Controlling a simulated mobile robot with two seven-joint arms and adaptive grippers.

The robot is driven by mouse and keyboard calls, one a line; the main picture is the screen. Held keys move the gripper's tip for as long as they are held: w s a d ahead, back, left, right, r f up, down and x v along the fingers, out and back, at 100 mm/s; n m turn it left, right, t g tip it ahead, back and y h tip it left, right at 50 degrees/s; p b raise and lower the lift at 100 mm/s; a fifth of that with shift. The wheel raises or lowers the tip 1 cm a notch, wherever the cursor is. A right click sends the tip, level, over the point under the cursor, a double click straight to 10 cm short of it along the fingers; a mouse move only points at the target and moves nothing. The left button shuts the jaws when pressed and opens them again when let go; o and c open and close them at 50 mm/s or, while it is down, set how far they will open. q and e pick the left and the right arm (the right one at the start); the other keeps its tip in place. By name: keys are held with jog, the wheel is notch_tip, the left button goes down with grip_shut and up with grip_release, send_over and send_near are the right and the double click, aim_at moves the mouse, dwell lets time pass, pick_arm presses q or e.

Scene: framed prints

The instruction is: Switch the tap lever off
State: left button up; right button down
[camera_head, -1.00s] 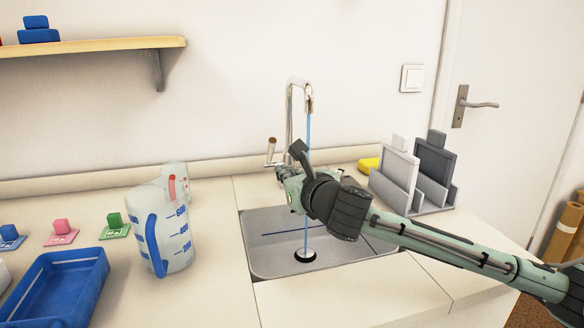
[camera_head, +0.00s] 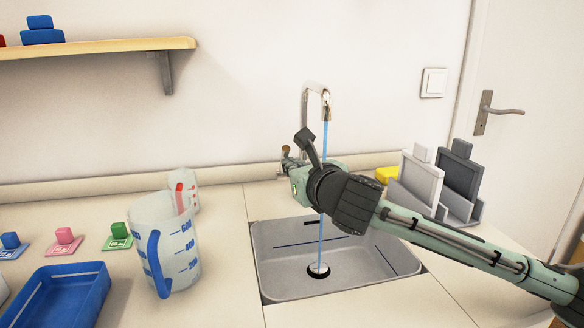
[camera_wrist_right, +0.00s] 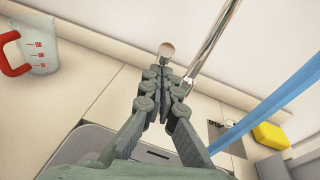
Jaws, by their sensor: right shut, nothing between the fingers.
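The chrome tap (camera_head: 306,110) stands behind the sink (camera_head: 280,268), and a blue stream of water (camera_head: 323,150) falls from its spout to the drain. The tap lever's brownish knob (camera_head: 286,149) shows just above my right gripper (camera_head: 288,168). The rest of the lever is mostly hidden by the gripper. In the right wrist view the knob (camera_wrist_right: 166,50) is just beyond the fingertips of my right gripper (camera_wrist_right: 165,82), which are together and empty. I cannot tell whether they touch the lever. My left gripper is not in view.
A measuring jug (camera_head: 178,240) stands left of the sink, with a blue tray (camera_head: 60,295) and small coloured pieces further left. A grey rack of boards (camera_head: 470,205) and a yellow sponge (camera_head: 387,174) are at the right. The counter front is clear.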

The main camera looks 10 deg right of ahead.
jog(key=shift+w+r, duration=0.25)
jog(key=shift+r, duration=0.05)
jog(key=shift+w+r, duration=0.8)
jog(key=shift+w, duration=0.3)
jog(key=shift+w+r, duration=0.8)
jog(key=shift+w, duration=0.25)
jog(key=shift+w+d+r, duration=0.1)
jog(key=shift+r, duration=0.05)
jog(key=v, duration=1.2)
jog(key=shift+f, duration=0.2)
